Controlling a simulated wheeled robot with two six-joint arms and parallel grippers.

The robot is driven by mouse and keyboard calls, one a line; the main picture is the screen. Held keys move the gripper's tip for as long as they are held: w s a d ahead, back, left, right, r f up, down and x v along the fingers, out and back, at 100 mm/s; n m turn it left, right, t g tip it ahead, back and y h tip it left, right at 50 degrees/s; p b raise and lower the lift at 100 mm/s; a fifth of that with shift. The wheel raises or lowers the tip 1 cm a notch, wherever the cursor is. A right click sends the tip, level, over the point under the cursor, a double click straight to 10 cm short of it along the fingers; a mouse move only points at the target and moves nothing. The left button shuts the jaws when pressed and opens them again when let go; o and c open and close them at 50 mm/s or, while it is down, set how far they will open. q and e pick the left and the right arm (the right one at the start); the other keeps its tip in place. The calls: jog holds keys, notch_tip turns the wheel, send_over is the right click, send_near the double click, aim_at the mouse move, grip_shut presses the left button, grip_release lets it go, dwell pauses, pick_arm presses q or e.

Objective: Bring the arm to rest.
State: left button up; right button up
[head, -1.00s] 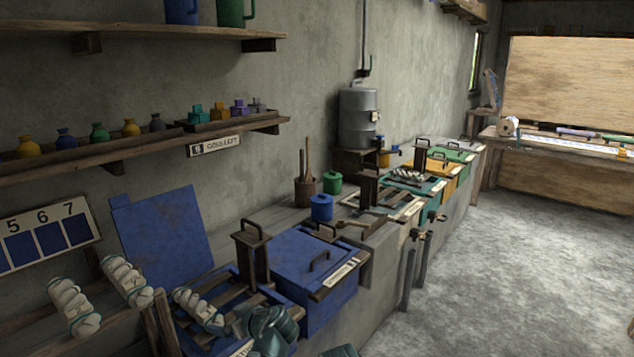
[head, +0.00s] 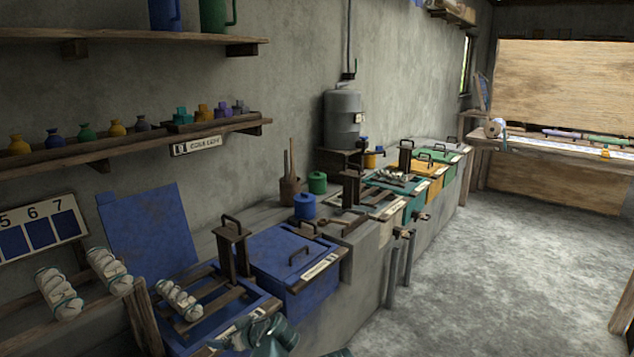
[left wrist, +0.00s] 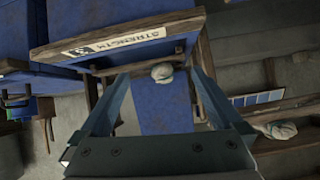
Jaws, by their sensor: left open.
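My left gripper (head: 240,337) is low in the head view, over the front edge of the blue vat with the slatted rack (head: 222,302). It is open, with nothing seen between its fingers. In the left wrist view its two fingers (left wrist: 158,85) stand wide apart, with a blue panel and the end of a pale bundle (left wrist: 162,73) beyond them. A tied white yarn bundle (head: 180,299) lies on the slats, left of the gripper and apart from it. My right gripper does not show.
A lidded blue vat (head: 296,252) stands just right of the rack. More vats line the wall counter (head: 378,240) beyond. Two white bundles (head: 60,294) (head: 110,271) rest on a wooden rack at left. The concrete floor (head: 470,280) at right is clear.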

pick_arm(q)
jog(key=s+d+f+m+g+h, duration=0.4)
jog(key=s+d+f+m, duration=0.15)
jog(key=s+d, duration=0.35)
jog(key=s+d+f+m+g+h, duration=0.35)
jog(key=s+d+m, duration=0.35)
jog(key=s, duration=0.4)
notch_tip(320, 180, up, 13)
jog(key=p, duration=1.3)
jog(key=shift+r+p, duration=0.2)
jog(key=shift+p, duration=0.15)
jog(key=shift+d+m+t, duration=0.1)
jog(key=shift+m+t, duration=0.15)
